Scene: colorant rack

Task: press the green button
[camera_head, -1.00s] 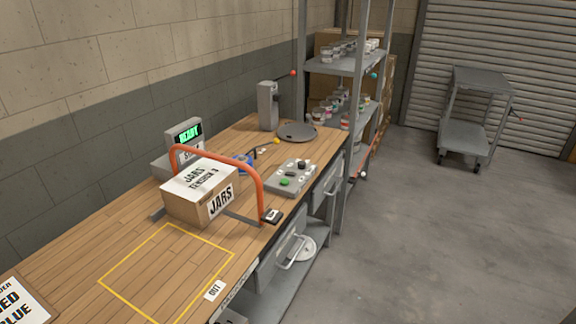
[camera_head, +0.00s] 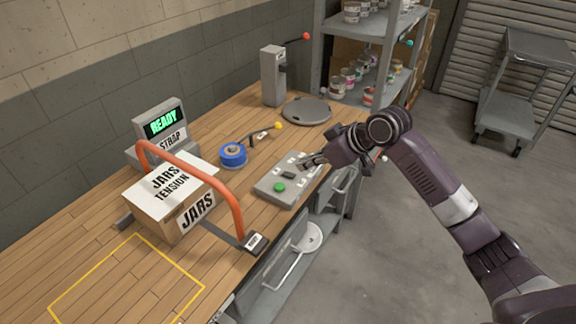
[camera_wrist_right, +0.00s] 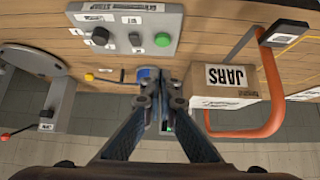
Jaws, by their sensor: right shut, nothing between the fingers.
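The green button (camera_head: 280,187) is a round cap at the near-left part of a grey control panel (camera_head: 268,192) on the wooden bench. It also shows in the right wrist view (camera_wrist_right: 163,40), in a row with dark controls on the panel (camera_wrist_right: 184,22). My left gripper is out of view.
Left of the panel stand a JARS box (camera_head: 172,212) under an orange arch (camera_head: 233,203) and a READY display (camera_head: 163,123). Near the panel are a blue roll (camera_head: 233,155) and a yellow-knobbed lever (camera_head: 277,126). A grey round plate (camera_head: 307,110) lies behind.

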